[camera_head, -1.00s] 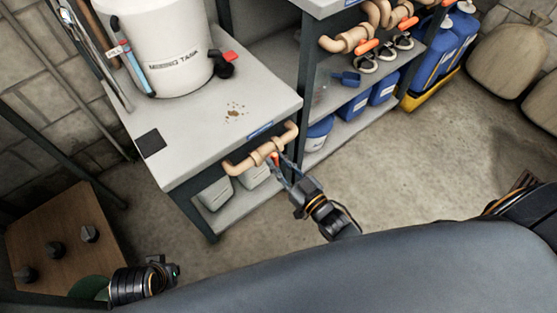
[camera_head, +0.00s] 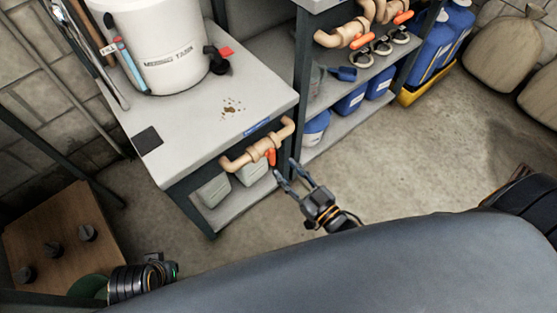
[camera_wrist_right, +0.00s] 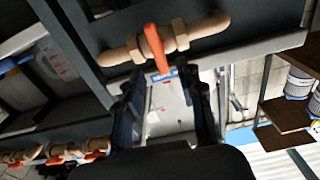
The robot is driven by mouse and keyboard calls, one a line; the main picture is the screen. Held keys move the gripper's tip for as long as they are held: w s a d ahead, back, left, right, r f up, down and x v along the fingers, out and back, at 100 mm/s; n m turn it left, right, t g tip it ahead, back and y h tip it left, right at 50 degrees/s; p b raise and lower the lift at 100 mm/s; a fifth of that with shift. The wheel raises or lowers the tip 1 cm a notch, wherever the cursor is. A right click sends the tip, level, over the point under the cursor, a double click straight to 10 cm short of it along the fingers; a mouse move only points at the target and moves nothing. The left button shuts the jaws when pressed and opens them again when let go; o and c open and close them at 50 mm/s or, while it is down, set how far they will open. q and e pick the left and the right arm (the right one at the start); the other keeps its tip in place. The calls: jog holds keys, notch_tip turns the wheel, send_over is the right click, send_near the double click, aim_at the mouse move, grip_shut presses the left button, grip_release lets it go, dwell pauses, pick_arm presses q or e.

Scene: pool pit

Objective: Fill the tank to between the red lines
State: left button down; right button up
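The white mixing tank (camera_head: 165,42) stands on the grey table at the upper left. A narrow gauge tube with blue in it (camera_head: 126,62) and a small label runs up its left side; red lines and level are too small to read. Below the table's front edge is a tan pipe (camera_head: 236,161) with an orange valve handle (camera_head: 271,157), also visible in the right wrist view (camera_wrist_right: 155,48). My right gripper (camera_head: 291,172) is open and empty, just right of the handle and apart from it. My left gripper (camera_head: 162,268) is at the lower left, its fingers unclear.
A black outlet with a red handle (camera_head: 224,52) is on the tank's right side. More pipes with orange handles (camera_head: 361,41) are at the upper right, above blue containers (camera_head: 350,101). A wooden board with dark knobs (camera_head: 60,245) is lower left.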

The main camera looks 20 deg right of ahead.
jog(key=v, duration=0.6)
jog(key=shift+s, duration=0.4)
jog(key=shift+d, duration=0.1)
